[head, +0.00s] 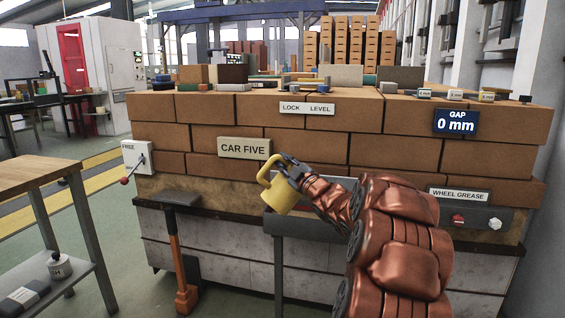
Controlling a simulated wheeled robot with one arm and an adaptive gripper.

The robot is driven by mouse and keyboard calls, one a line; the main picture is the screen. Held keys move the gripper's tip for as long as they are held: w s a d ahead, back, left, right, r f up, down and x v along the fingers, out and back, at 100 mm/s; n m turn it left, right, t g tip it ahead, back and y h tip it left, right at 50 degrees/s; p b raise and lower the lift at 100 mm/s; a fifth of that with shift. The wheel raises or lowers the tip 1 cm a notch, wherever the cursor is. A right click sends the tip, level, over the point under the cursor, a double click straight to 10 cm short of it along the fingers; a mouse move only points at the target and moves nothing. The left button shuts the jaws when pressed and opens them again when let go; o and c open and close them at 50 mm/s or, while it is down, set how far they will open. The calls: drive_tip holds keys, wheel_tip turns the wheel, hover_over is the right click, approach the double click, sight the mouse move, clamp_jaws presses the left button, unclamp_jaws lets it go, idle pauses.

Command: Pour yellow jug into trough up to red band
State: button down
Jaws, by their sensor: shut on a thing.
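The yellow jug (281,195) is in the middle of the head view, held up in front of the brick stack. It is tilted, with its lower end toward the right. My gripper (290,170) is shut on the jug at its upper right side. No stream from the jug is visible.
The brick stack (300,140) fills the middle, with loose blocks on top. A hammer with an orange handle (178,255) leans against it. A wooden table (35,172) stands at left. A red-tipped lever (126,180) sticks out at the stack's left end. Open floor lies between.

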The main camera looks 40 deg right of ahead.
drive_tip(key=shift+s+d+m+t+h+p, duration=0.15)
drive_tip(key=shift+d+m+h+p, duration=0.2)
drive_tip(key=shift+m+p, duration=0.35)
drive_tip(key=shift+s+d+m+t+h+p, duration=0.2)
drive_tip(key=shift+d+m+p, duration=0.25)
drive_tip(key=shift+m, duration=0.35)
idle(0.6)
drive_tip(key=shift+s+d+f+m+h, duration=0.1)
drive_tip(key=shift+d+f+m+h, duration=0.2)
drive_tip(key=shift+f+m, duration=0.25)
drive_tip(key=shift+s+d+f+m+h, duration=0.15)
drive_tip(key=shift+d+f+m, duration=0.2)
drive_tip(key=shift+m, duration=0.2)
idle(0.9)
drive_tip(key=shift+s+d+f+m+h+p, duration=0.15)
drive_tip(key=shift+d+m+h+p, duration=0.2)
drive_tip(key=shift+m, duration=0.25)
drive_tip(key=shift+s+d+f+m+h+p, duration=0.1)
drive_tip(key=shift+d+m+h+p, duration=0.2)
drive_tip(key=shift+m, duration=0.3)
